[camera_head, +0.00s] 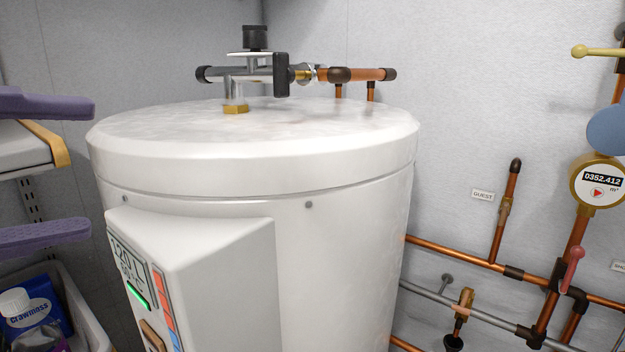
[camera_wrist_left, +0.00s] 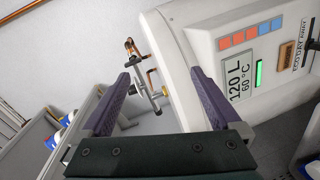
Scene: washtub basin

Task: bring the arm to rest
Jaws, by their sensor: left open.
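My left gripper (camera_head: 91,168) reaches in from the left edge of the head view, its two purple fingers spread apart, one above the other. Nothing is held between them. In the left wrist view the same purple fingers (camera_wrist_left: 161,74) stand wide apart, with the white water heater (camera_head: 345,260) beyond them. In the head view the fingertips are left of the heater, with its rim and control panel to their right; I cannot tell the exact gap. The left arm behind the fingers is out of the head view. My right gripper is in neither view.
A shelf (camera_head: 22,150) with a yellow edge shows behind the fingers. A grey bin (camera_head: 88,318) with a blue Crawmoss pack (camera_head: 45,308) stands below. The heater carries a valve with pipes (camera_head: 255,72) on top. Copper pipes (camera_head: 455,252) and a meter (camera_head: 598,182) line the right wall.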

